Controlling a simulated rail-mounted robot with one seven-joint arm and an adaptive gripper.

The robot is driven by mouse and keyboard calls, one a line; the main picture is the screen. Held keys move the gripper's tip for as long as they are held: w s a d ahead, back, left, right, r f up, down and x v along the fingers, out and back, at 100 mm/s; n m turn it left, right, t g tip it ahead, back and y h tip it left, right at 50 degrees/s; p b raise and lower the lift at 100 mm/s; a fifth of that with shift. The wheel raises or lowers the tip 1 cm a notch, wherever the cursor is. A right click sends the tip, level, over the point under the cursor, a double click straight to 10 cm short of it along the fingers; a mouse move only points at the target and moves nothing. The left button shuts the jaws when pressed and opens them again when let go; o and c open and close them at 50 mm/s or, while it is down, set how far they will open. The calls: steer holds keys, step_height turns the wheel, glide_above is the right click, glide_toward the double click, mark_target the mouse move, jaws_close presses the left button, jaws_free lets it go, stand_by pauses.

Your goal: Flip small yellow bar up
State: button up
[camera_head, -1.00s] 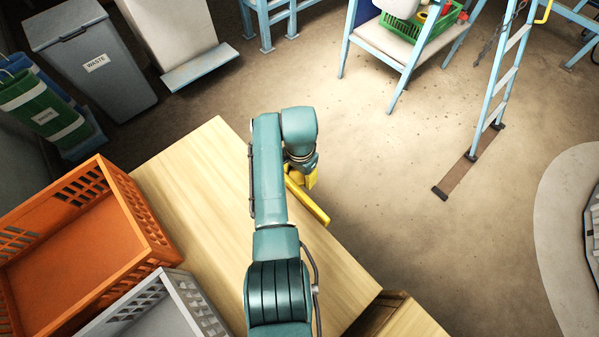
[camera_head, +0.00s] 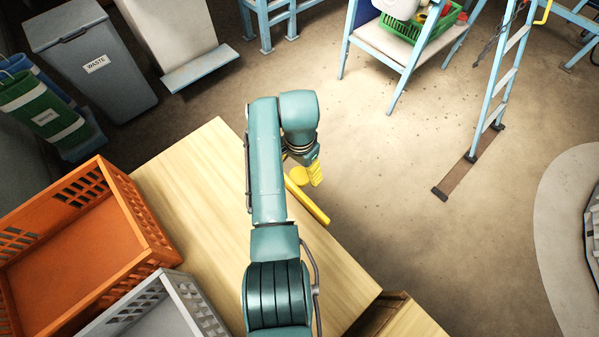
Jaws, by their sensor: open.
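A small yellow bar (camera_head: 309,203) lies at a slant on the wooden table, along its right edge. Its upper end is close to my gripper and partly covered from view by my arm. My gripper (camera_head: 308,179) has yellow fingers, is open, and points down just above and beside the bar's upper end. I see nothing held between the fingers. Whether a finger touches the bar cannot be told from this view.
The wooden table (camera_head: 190,175) has bare room left of my arm. An orange crate (camera_head: 150,222) and a grey crate (camera_head: 183,300) stand at the lower left. Open floor lies to the right, with a blue ladder (camera_head: 493,100) farther off.

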mark_target(300, 175)
step_height(300, 175, up, 8)
steer(key=shift+f, duration=0.1)
stand_by(0.4)
